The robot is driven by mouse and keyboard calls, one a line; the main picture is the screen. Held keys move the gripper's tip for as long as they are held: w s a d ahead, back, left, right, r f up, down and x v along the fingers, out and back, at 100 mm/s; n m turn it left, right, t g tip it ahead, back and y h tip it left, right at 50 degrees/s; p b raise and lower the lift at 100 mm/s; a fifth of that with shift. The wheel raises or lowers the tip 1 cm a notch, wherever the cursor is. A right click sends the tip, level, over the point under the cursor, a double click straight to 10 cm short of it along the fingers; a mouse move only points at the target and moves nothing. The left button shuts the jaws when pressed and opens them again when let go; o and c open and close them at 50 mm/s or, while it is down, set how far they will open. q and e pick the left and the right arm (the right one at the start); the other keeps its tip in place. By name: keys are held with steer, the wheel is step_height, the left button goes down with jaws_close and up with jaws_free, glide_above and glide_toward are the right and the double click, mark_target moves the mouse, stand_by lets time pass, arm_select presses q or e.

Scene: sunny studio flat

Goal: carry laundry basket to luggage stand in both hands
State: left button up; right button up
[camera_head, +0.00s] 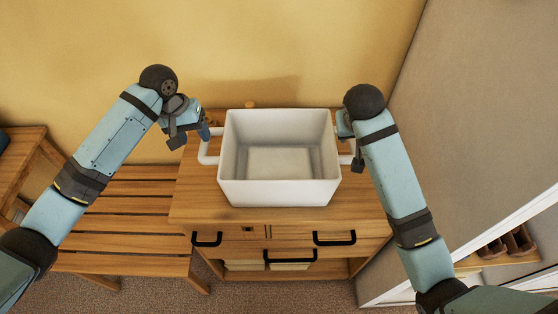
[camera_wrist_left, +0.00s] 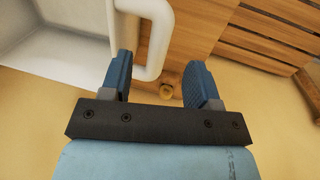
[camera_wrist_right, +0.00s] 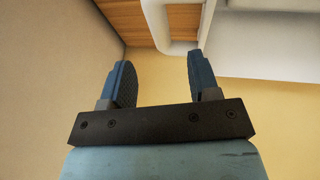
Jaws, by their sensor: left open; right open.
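A white laundry basket (camera_head: 280,190) stands upright and empty on a wooden cabinet, with a white loop handle on each side. The luggage stand (camera_head: 125,220), a low slatted wooden rack, is left of the cabinet. My left gripper (camera_head: 203,133) is open at the left handle (camera_head: 208,158). In the left wrist view that handle (camera_wrist_left: 156,45) reaches between the open fingers. My right gripper (camera_head: 350,155) is open beside the right handle, mostly hidden by my wrist. In the right wrist view the handle (camera_wrist_right: 172,47) lies just ahead of the fingertips; contact cannot be told.
The wooden cabinet (camera_head: 200,205) has black drawer handles. A yellow wall (camera_head: 290,50) is close behind the basket. A grey panel (camera_head: 490,110) rises close to my right arm. The slatted top of the stand is bare. Another wooden piece (camera_head: 22,160) stands at far left.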

mark_target(201, 147)
arm_select(q)
steer(key=f, duration=0.2)
steer(key=d+f, duration=0.1)
steer(key=f, duration=0.5)
steer(key=shift+d+f, duration=0.1)
steer(key=shift+d, duration=0.25)
arm_select(e)
steer(key=x, duration=0.8)
steer(key=shift+f, duration=0.25)
arm_select(q)
steer(key=shift+c, duration=0.5)
arm_select(e)
steer(key=shift+c, duration=0.5)
arm_select(q)
jaws_close()
arm_select(e)
jaws_close()
steer(key=shift+w+r, duration=0.1)
